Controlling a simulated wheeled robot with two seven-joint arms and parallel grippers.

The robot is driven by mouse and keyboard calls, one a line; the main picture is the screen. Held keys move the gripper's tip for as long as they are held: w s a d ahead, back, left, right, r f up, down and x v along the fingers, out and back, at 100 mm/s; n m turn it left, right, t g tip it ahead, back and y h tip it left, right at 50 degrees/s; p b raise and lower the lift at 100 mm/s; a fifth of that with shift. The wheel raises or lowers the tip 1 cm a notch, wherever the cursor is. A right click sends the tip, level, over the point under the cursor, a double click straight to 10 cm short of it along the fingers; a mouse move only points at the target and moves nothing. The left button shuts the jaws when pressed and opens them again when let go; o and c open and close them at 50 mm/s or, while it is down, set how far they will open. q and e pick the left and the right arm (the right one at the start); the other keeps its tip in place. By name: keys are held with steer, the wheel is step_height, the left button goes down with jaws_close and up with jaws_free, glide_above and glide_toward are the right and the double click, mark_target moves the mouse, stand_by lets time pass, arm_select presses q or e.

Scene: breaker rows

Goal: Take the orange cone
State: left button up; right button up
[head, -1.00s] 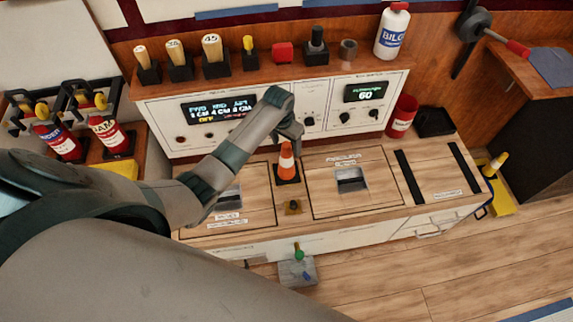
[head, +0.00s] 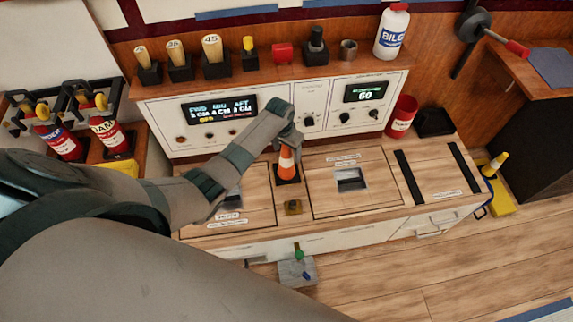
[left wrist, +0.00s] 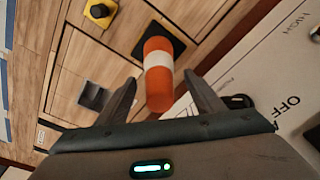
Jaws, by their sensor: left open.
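The orange cone (head: 287,163) with a white band stands upright on a black square base on the wooden counter top. My left gripper (head: 288,140) is just above the cone in the head view and hides part of its top. In the left wrist view the cone (left wrist: 158,75) lies between the two open fingers (left wrist: 160,98), with its tip toward the palm. I cannot tell whether a finger touches it. My right gripper is not in view.
The white instrument panel (head: 300,122) stands close behind the cone. A small yellow-and-black knob (head: 293,207) sits in front of it. Hatches with recessed handles (head: 351,179) lie on both sides. A red can (head: 402,115) and black tray (head: 435,122) stand at right.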

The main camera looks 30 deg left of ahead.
arm_select(q)
steer(key=shift+w+f, duration=0.2)
steer(key=shift+f, duration=0.85)
steer(key=shift+c, duration=0.2)
jaws_close()
